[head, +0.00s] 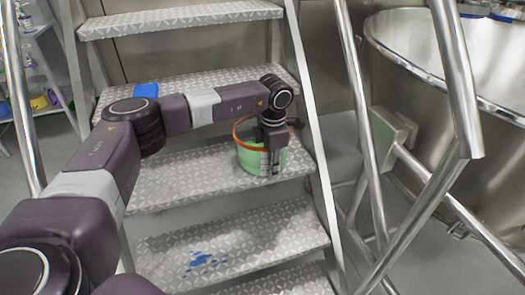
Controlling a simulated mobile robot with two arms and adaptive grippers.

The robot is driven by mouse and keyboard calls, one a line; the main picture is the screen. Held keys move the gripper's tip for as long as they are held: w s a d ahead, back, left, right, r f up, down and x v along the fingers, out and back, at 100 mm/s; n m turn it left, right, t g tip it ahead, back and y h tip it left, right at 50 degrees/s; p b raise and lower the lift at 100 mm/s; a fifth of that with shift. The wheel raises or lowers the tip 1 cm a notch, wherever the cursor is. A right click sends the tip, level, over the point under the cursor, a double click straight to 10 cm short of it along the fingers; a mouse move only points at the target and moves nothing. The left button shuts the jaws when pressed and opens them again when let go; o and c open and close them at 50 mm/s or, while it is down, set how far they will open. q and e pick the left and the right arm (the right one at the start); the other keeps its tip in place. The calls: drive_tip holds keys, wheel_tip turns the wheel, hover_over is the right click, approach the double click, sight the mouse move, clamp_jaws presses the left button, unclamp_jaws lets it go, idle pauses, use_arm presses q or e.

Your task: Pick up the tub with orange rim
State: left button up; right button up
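The tub with orange rim (246,158) has a light green body and stands upright on a middle metal step, near its right end. My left arm reaches in from the left, and my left gripper (270,168) points down at the tub's right part. Its fingers overlap the near wall and cover part of the rim. I cannot tell whether they touch the wall or are shut on it. My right gripper is not in view.
The tub's step (180,186) belongs to a steel staircase with rails on both sides. A blue object (146,90) lies on the step above. A blue spill (203,262) marks a lower step. A large steel vessel (440,110) stands at the right.

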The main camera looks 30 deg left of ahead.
use_arm(q)
drive_tip(key=shift+c, duration=0.5)
clamp_jaws()
drive_tip(key=shift+r, duration=0.25)
drive_tip(key=shift+w+r, duration=0.1)
drive_tip(key=shift+r, duration=0.2)
wheel_tip(320, 180, up, 27)
drive_tip(key=p, duration=0.4)
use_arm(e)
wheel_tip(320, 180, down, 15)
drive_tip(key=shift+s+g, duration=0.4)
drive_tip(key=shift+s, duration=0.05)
